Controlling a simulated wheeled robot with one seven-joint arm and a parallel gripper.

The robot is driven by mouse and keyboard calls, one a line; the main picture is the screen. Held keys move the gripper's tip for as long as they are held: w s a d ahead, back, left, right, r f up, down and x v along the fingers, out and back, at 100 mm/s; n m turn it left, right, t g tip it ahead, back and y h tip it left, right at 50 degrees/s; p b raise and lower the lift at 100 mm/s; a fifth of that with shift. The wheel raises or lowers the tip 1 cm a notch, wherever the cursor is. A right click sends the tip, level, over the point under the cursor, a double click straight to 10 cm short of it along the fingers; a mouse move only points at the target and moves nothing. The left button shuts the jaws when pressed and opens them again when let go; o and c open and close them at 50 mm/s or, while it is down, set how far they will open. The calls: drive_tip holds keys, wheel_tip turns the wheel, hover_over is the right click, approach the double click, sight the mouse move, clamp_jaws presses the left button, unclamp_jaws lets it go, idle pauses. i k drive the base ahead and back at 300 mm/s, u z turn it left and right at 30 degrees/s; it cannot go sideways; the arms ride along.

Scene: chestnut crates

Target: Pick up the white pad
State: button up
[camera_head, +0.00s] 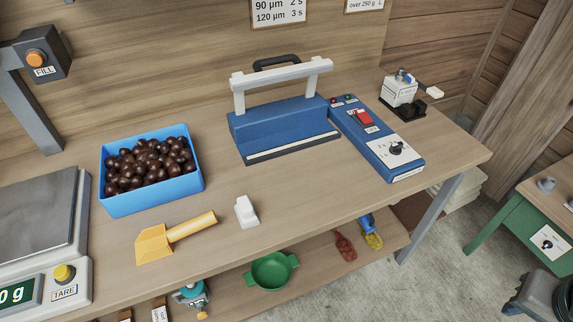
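A small white block (246,211), the only loose white piece on the front part of the bench, looks like the white pad. It has a low base and a narrower raised part. It stands on the wooden workbench (310,188) near the front edge, right of the yellow scoop (174,237) and apart from it. Nothing covers it. My gripper is not in view.
A blue crate (154,206) of chestnuts stands behind the scoop, and a scale (38,225) at the left. A blue sealer (283,130) and control box (378,142) stand behind. The shelf below holds a green bowl (271,272).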

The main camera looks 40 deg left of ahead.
sight(248, 218)
drive_tip(key=u, duration=1.15)
drive_tip(key=k, duration=0.15)
drive_tip(key=u, duration=2.2)
drive_tip(key=i, duration=0.85)
drive_tip(key=z, duration=2.2)
